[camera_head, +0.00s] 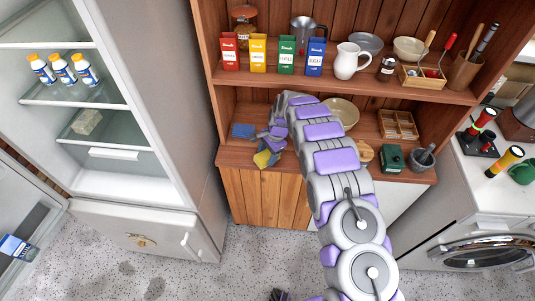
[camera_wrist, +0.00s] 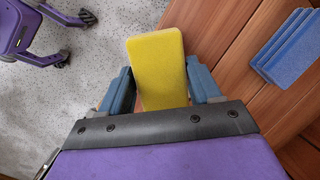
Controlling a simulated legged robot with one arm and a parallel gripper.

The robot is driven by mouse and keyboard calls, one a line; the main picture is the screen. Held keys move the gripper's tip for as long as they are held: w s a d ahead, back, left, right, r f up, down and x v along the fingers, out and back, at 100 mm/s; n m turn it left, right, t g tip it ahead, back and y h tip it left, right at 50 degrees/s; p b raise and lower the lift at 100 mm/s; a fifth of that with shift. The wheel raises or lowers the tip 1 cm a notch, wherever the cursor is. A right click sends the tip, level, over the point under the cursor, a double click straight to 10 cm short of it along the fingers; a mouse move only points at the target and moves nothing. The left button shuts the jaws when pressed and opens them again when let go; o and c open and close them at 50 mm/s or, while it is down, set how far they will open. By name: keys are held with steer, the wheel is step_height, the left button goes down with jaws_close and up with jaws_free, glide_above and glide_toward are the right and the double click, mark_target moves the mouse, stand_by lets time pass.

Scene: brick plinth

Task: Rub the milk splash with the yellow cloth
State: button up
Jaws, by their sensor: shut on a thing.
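The yellow cloth (camera_wrist: 158,68) is a thick, flat pad between the two blue-grey fingers of my gripper (camera_wrist: 158,88). My gripper is shut on it. In the head view the yellow cloth (camera_head: 263,158) shows at the front edge of the brown wooden counter, below my gripper (camera_head: 268,146). I cannot tell whether the cloth touches the wood. I make out no milk splash in either view; my arm hides part of the counter.
A blue pad (camera_head: 243,130) lies on the counter (camera_head: 228,155) left of my gripper. A bowl (camera_head: 343,112), a wooden tray (camera_head: 398,123), a green box (camera_head: 392,158) and a mortar (camera_head: 424,157) stand to the right. The open fridge (camera_head: 100,181) is at left.

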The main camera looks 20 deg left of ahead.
steer(key=shift+a+f, duration=0.1)
steer(key=shift+f, duration=0.1)
steer(key=shift+f, duration=0.6)
steer(key=shift+w, duration=0.1)
